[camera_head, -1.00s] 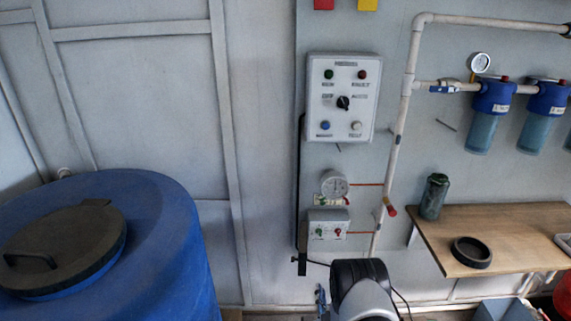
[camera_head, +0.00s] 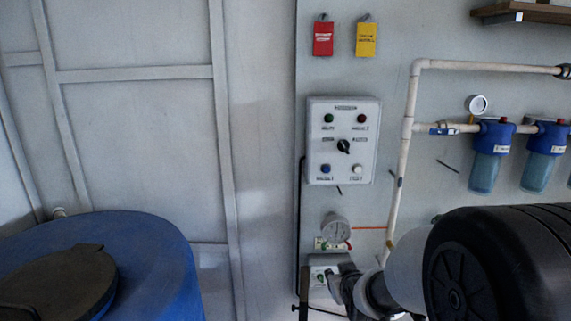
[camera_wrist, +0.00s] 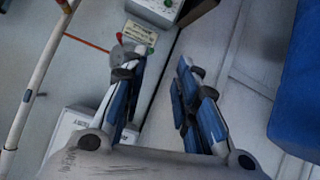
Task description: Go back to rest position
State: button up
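My gripper (camera_wrist: 160,70) shows in the wrist view with its two blue-padded fingers apart and nothing between them. It points toward the grey wall panel. The left finger overlaps the round gauge (camera_head: 335,228), of which only a grey edge shows in the wrist view. In the head view my arm fills the lower right, and its dark end partly covers the small control box (camera_head: 323,271) under the gauge. That box also shows at the top of the wrist view (camera_wrist: 155,10). Fingertip contact with the wall or gauge cannot be told.
The control panel (camera_head: 343,140) with its black selector knob hangs above the gauge. A white pipe (camera_head: 406,150) runs beside it to blue filters (camera_head: 490,155). Red (camera_head: 323,39) and yellow (camera_head: 366,39) tags hang above. A blue tank (camera_head: 160,265) stands lower left. My arm hides the lower shelf.

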jog(key=s+r+m+g, duration=0.1)
jog(key=s+r+g, duration=0.2)
jog(key=s, duration=1.4)
jog(key=s+r+m+g, duration=0.1)
jog(key=s+r+g, duration=0.2)
jog(key=s, duration=1.5)
notch_tip(320, 180, up, 2)
jog(key=shift+d+r+m, duration=0.15)
jog(key=shift+r+m, duration=0.05)
jog(key=shift+m, duration=0.2)
